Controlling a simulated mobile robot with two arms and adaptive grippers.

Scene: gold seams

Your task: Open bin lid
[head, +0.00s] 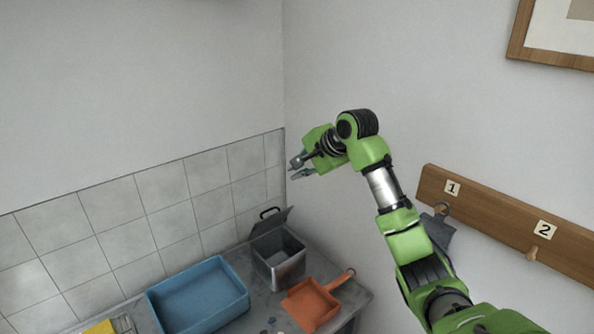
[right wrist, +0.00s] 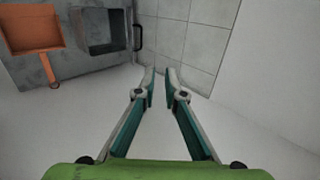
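A grey metal bin (head: 279,265) stands at the back right corner of the counter. Its lid (head: 270,222) is raised and leans back, with a dark handle (head: 270,212) at its top, so the bin's inside shows. In the right wrist view the bin (right wrist: 104,32) is at the upper left, with the handle (right wrist: 138,37) beside it. My right gripper (head: 297,169) is in the air above the bin, clear of lid and handle. Its fingers (right wrist: 160,72) are apart with nothing between them. My left gripper is not in view.
A blue tray (head: 166,318) and an orange dustpan (head: 312,304) are on the counter (head: 254,318); the dustpan also shows in the right wrist view (right wrist: 33,30). A wooden rail (head: 490,216) with a grey dustpan (head: 438,230) hangs on the right wall. A tiled wall is behind.

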